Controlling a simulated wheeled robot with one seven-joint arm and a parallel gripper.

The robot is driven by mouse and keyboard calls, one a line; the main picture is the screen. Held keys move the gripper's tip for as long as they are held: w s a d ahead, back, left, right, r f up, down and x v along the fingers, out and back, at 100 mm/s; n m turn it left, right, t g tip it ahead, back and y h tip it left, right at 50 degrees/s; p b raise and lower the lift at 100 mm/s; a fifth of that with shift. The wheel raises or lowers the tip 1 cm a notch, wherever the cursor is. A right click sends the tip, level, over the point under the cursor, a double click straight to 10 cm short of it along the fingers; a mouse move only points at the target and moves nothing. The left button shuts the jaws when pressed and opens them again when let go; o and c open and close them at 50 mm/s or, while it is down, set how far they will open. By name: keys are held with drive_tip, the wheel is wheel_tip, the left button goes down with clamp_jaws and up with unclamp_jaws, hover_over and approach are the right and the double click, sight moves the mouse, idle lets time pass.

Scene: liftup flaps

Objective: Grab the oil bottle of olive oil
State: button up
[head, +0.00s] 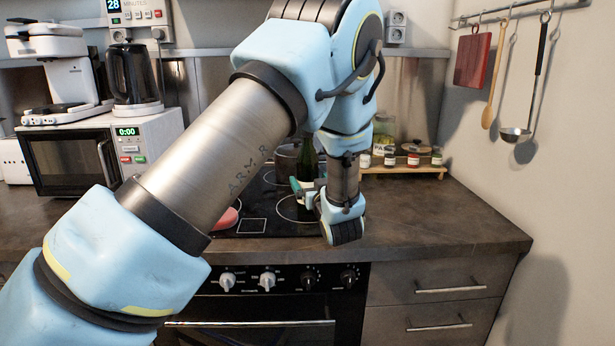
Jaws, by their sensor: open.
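A dark green bottle (307,163), which looks like the olive oil bottle, stands upright over the stove at the back of the counter. My arm's links hide part of the view around it. My gripper (302,190) is low beside the bottle, just left of my wrist. Its jaws are open and look close to the bottle's lower part. I cannot tell whether the bottle is between the fingers or touching them.
A pot (287,156) stands behind the bottle. A wooden rack (400,170) with several small jars is to the right. A pink object (226,218) lies left on the black cooktop (255,205). The counter (440,220) at right is clear.

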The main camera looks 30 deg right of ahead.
sight(305, 173)
drive_tip(key=p+x, duration=0.2)
drive_tip(key=x, duration=0.3)
drive_tip(key=shift+a+r, duration=0.1)
drive_tip(key=shift+a, duration=0.05)
drive_tip(key=shift+w, duration=0.25)
drive_tip(key=shift+c, duration=0.2)
clamp_jaws()
idle(0.4)
